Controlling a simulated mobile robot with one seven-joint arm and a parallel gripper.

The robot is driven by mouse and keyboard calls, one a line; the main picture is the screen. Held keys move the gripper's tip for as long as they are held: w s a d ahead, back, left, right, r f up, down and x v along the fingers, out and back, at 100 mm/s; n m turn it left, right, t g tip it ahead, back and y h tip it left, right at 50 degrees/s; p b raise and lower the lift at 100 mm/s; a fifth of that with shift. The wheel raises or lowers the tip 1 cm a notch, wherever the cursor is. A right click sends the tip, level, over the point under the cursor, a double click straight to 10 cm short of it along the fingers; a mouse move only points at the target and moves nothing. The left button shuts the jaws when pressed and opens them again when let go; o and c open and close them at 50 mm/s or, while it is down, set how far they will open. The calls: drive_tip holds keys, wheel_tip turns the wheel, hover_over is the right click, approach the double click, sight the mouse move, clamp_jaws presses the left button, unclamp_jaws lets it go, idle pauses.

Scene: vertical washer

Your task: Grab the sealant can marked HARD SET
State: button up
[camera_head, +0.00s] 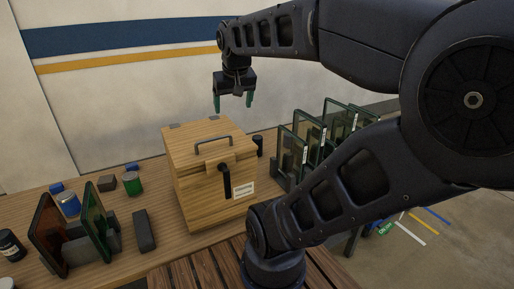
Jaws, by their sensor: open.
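My gripper (233,103) hangs fingers-down above the wooden box, open and empty, with its green fingertips apart. Several small cans stand on the bench at the left. One is silver and blue (68,204), one has a green body and silver top (132,184), and a dark can with a pale label (11,246) stands at the left edge. The lettering on the cans is too small to read, so I cannot tell which is marked HARD SET. My gripper is well above and to the right of these cans.
The wooden box (192,165) with a lid handle stands mid-bench. Dark-framed glass panels (287,160) stand upright at its right. Red (48,232) and green (95,222) panels stand among grey blocks at the left. A dark block (144,230) lies near them. My arm hides part of the right side.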

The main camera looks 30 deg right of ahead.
drive_tip(key=w+d+r+m+h, duration=0.15)
drive_tip(key=w+d, duration=0.25)
drive_tip(key=w, duration=0.5)
drive_tip(key=m+h, duration=0.2)
drive_tip(key=m, duration=0.5)
hover_over(258, 141)
drive_tip(key=a, duration=0.2)
wheel_tip(258, 141, down, 3)
drive_tip(key=shift+n, duration=0.25)
drive_tip(key=shift+w+d+f, duration=0.55)
drive_tip(key=shift+d+f, duration=0.1)
drive_tip(key=shift+f, duration=5.85)
drive_tip(key=shift+w+d+f, duration=0.6)
drive_tip(key=shift+f, duration=5.9)
drive_tip(key=shift+w+d+f, duration=0.55)
drive_tip(key=shift+d+f, duration=0.1)
drive_tip(key=shift+f, duration=5.85)
